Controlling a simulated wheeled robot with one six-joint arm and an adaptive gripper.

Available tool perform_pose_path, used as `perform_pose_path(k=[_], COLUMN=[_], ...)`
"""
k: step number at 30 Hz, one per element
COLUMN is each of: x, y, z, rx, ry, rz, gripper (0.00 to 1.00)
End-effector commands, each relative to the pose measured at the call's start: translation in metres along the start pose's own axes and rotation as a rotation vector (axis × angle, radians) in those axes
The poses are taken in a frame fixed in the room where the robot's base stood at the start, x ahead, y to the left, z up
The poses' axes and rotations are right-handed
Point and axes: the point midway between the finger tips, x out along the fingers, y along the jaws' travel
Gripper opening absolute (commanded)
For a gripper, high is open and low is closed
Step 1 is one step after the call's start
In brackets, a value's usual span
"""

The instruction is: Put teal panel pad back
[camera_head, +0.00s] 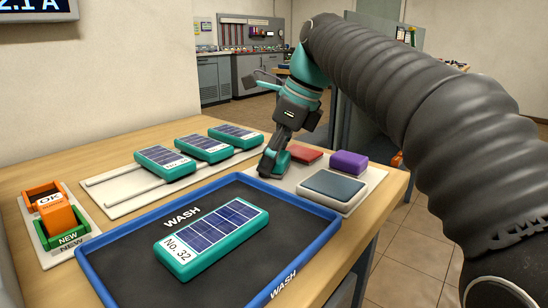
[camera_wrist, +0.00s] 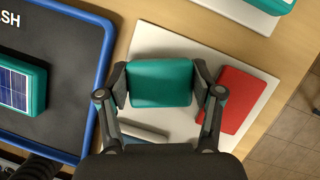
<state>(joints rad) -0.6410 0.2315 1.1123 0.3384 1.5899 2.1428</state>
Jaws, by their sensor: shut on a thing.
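My gripper (camera_head: 275,165) is shut on the teal panel pad (camera_wrist: 160,83), with one finger on each side of it in the wrist view. In the head view a finger mostly hides the pad (camera_head: 282,160), which is low over the far-left part of a white board (camera_head: 258,181). The board shows around the pad in the wrist view (camera_wrist: 190,47). I cannot tell whether the pad touches the board. On the board are a red pad (camera_head: 306,156), a purple pad (camera_head: 348,162) and a flat blue-grey pad (camera_head: 333,186). The red pad (camera_wrist: 238,98) is just right of my gripper in the wrist view.
A blue-rimmed wash tray (camera_head: 110,287) holds a teal solar panel (camera_head: 212,238) marked No. 32. Several similar panels (camera_head: 165,160) lie on a white rack (camera_head: 112,204) behind it.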

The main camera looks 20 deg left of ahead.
Motion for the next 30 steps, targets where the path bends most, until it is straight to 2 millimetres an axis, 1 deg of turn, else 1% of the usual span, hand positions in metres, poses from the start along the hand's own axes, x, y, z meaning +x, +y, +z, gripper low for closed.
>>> perform_pose_path(k=[6, 7, 8, 9, 21, 23, 26, 30], x=[0.003, 0.002, 0.002, 0.002, -0.001, -0.006, -0.020, -0.049], y=[0.000, 0.000, 0.000, 0.000, 0.000, -0.001, -0.001, -0.001], z=[-0.001, -0.001, -0.001, -0.001, 0.001, 0.001, 0.001, 0.002], rx=[0.000, 0.000, 0.000, 0.000, -0.001, 0.000, 0.000, 0.000], ry=[0.001, 0.000, 0.000, 0.000, 0.000, -0.001, -0.001, -0.001], rz=[0.001, 0.001, 0.001, 0.001, 0.000, -0.002, -0.002, -0.003], gripper=[0.33, 0.73, 0.81, 0.91, 0.91, 0.91, 0.91, 0.91])
